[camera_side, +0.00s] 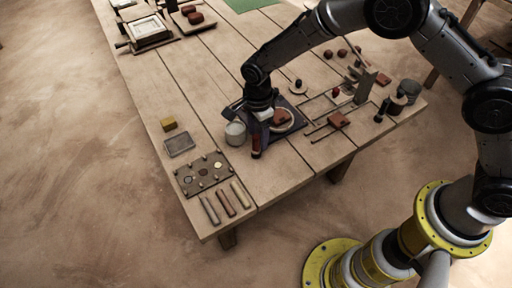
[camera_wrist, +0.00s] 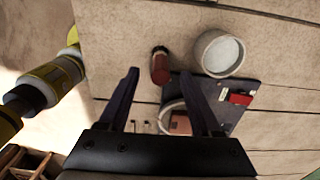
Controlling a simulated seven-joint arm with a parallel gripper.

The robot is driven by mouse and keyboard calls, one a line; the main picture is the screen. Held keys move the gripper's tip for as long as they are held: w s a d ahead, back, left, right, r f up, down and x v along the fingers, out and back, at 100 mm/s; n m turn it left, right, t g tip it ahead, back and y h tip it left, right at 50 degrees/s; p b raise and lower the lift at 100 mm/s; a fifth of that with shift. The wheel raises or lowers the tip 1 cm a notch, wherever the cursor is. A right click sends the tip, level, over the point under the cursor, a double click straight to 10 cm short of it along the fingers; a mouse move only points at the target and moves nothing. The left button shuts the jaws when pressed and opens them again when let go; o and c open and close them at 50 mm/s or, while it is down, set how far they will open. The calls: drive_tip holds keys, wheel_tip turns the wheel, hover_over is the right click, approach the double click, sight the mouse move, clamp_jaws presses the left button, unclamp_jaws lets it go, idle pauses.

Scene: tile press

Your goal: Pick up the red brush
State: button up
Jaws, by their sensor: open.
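The red brush (camera_wrist: 160,68), a short red cylinder with a dark end, appears between and just beyond my fingertips in the wrist view. In the side view the brush (camera_side: 256,146) is a small dark red upright shape at the near edge of the dark mat, right of the pale cup. My gripper (camera_side: 259,119) is open above the mat, just behind the brush in the picture. In the wrist view my gripper (camera_wrist: 160,74) shows two dark fingers spread apart with nothing held. I cannot tell whether a finger touches the brush.
A pale cup (camera_wrist: 201,66) stands close to the brush. A dark mat (camera_wrist: 247,88) carries a small red block (camera_wrist: 240,98) and a round plate with a reddish tile (camera_wrist: 181,124). A peg board (camera_side: 190,184) lies left; bare planks (camera_side: 290,170) lie right of the brush.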

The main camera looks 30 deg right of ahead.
sight(256, 147)
drive_tip(key=shift+a+f, duration=0.15)
drive_tip(key=shift+f, duration=1.25)
drive_tip(key=shift+a+f, duration=0.1)
drive_tip(key=shift+f, duration=1.3)
clamp_jaws()
